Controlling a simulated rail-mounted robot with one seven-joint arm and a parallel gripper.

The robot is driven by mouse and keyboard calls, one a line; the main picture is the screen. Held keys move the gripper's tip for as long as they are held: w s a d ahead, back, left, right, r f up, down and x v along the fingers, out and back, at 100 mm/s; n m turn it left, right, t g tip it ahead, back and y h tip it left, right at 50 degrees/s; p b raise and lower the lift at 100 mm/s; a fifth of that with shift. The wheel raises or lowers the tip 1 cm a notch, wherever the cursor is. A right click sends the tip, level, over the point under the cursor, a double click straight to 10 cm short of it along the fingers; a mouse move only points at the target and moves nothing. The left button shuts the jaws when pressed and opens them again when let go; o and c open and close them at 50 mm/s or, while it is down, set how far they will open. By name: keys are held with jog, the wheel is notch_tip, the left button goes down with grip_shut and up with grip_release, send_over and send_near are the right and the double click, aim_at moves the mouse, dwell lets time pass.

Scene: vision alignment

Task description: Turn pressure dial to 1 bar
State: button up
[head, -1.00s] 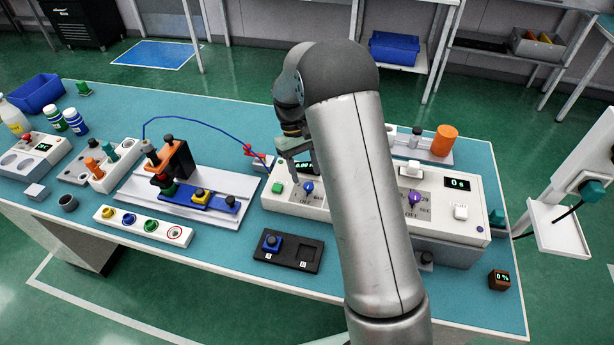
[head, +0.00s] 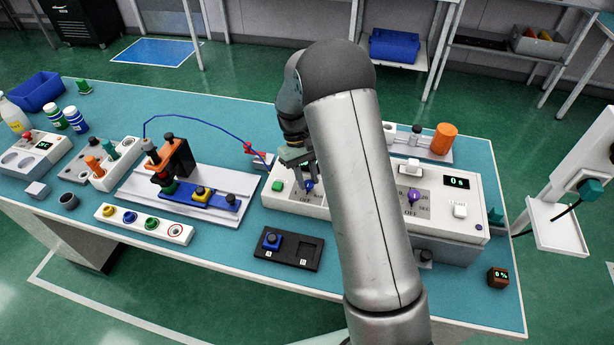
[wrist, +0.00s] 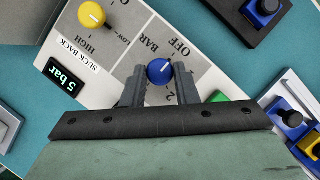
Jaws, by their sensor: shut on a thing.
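The pressure dial is a blue round knob (wrist: 159,71) on a grey plate marked BAR and OFF. It also shows in the head view (head: 309,187), partly covered by my gripper. In the wrist view my gripper (wrist: 159,76) has one finger on each side of the knob, shut on it. A pale pointer line shows on top of the knob, but the exact setting is hard to read. A small display (wrist: 66,80) beside the plate shows green characters that look like "5 bar"; the print around it is rotated. In the head view my arm hides this display.
A yellow knob (wrist: 91,14) marked SUCK BACK sits beside the dial. A green button (head: 278,185) is at the panel's left end and a purple knob (head: 413,195) to the right. A black tray with a blue block (head: 272,241) lies in front.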

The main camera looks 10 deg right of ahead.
jog(key=shift+m, duration=0.3)
jog(key=m, duration=0.2)
jog(key=m+y+b, duration=0.1)
jog(key=m+y, duration=0.1)
jog(key=m, duration=0.1)
jog(key=shift+d+m+b, duration=0.3)
jog(key=shift+b, duration=0.05)
jog(key=m+y, duration=0.1)
jog(key=m, duration=0.1)
jog(key=m+t+y+b, duration=0.1)
jog(key=m, duration=0.2)
jog(key=shift+d+r, duration=0.1)
jog(key=shift+d, duration=0.05)
jog(key=shift+m, duration=0.4)
jog(key=o, duration=1)
jog(key=b+v, duration=0.1)
jog(key=v, duration=1.6)
jog(key=shift+d+r, duration=0.15)
jog(key=shift+d, duration=0.1)
